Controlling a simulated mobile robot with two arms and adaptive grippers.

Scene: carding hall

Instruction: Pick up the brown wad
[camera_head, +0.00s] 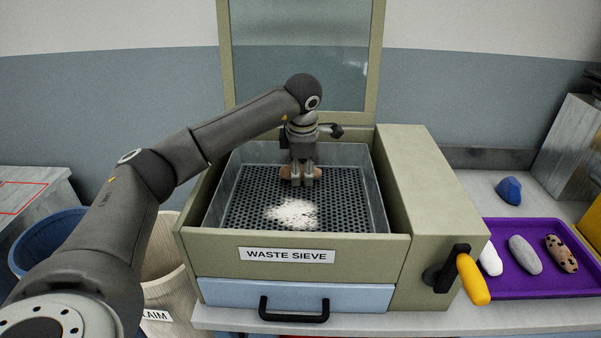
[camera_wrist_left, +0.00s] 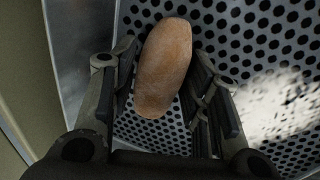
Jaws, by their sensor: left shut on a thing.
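The brown wad (camera_wrist_left: 163,68) is an oblong, rough tan-brown lump. In the left wrist view it lies between the two fingers of my left gripper (camera_wrist_left: 165,105), over the perforated sieve plate. My left gripper (camera_head: 302,178) points down inside the waste sieve (camera_head: 210,240) and is shut on the wad. I cannot tell whether the wad touches the plate. My right gripper is not in view.
A pile of white fluff (camera_head: 292,212) lies on the sieve plate. Metal walls surround the plate, and a raised glazed lid (camera_head: 300,60) stands behind. At right are a yellow-handled crank (camera_head: 472,280), a purple tray (camera_head: 545,285) with several wads, and a blue lump (camera_head: 509,190).

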